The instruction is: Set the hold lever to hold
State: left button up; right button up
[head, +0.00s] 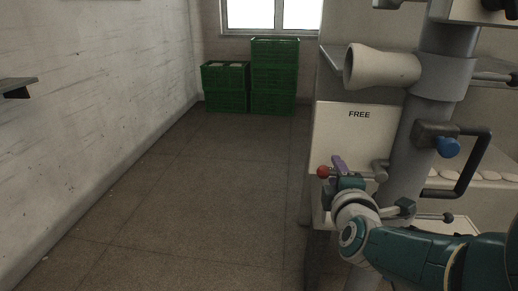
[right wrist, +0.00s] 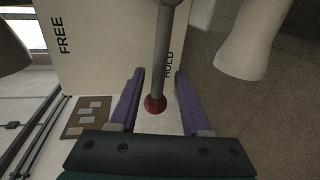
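The hold lever is a grey rod with a red ball knob (head: 323,172). In the head view it points left from its pivot, below the word FREE on a pale plate (head: 358,125). In the right wrist view the rod (right wrist: 163,45) comes down from the top to the red knob (right wrist: 155,104), beside the word HOLD; FREE is farther left. My right gripper (head: 340,165) is at the lever. Its purple fingers (right wrist: 160,75) are apart, one on each side of the rod and knob, with visible gaps. In the head view the gripper hides part of the rod. My left gripper is not in view.
A grey machine post (head: 407,150) stands right of the plate, with a pale cone (head: 383,67) above and a black handle (head: 478,165) with a blue knob (head: 447,147). Green crates (head: 273,80) stand at the back. The floor to the left is clear.

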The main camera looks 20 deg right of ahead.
jog(key=shift+s+a+r, duration=0.1)
jog(key=shift+r, duration=0.1)
jog(key=p+v, duration=0.6)
jog(key=v, duration=0.3)
jog(key=shift+s+a, duration=0.15)
jog(key=shift+s, duration=0.2)
jog(key=shift+f, duration=0.1)
